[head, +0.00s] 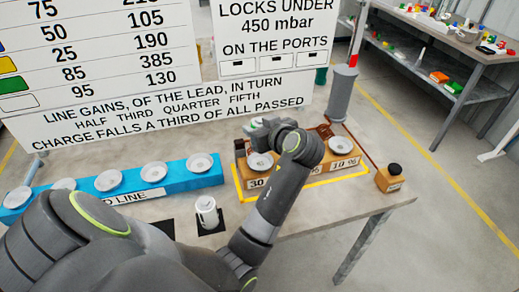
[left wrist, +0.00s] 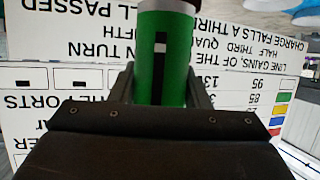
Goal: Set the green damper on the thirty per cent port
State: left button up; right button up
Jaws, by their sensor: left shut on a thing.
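The green damper (left wrist: 172,62) stands between the fingers of my left gripper (left wrist: 160,85) in the left wrist view. It is a green cylinder with a black stripe, a small white mark and a dark end. In the head view my left gripper (head: 262,126) is shut on it, largely hidden behind my own wrist, above and behind the tan port block. The thirty per cent port (head: 258,161) is the white dish at the block's left end, over a label reading 30. The damper appears apart from this dish. My right gripper is not in view.
The tan block's 10 % port (head: 340,146) lies to the right, inside a yellow outline. A blue line block (head: 180,182) with several white dishes is left. A white cup (head: 207,212) stands in front. A black-knobbed block (head: 390,179) and grey post (head: 341,95) stand right.

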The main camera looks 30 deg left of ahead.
pick_arm(q)
notch_tip(320, 180, down, 6)
jog(key=shift+f+p, duration=0.1)
jog(key=shift+p, duration=0.25)
jog(key=shift+f, duration=0.1)
jog(key=o, duration=1.2)
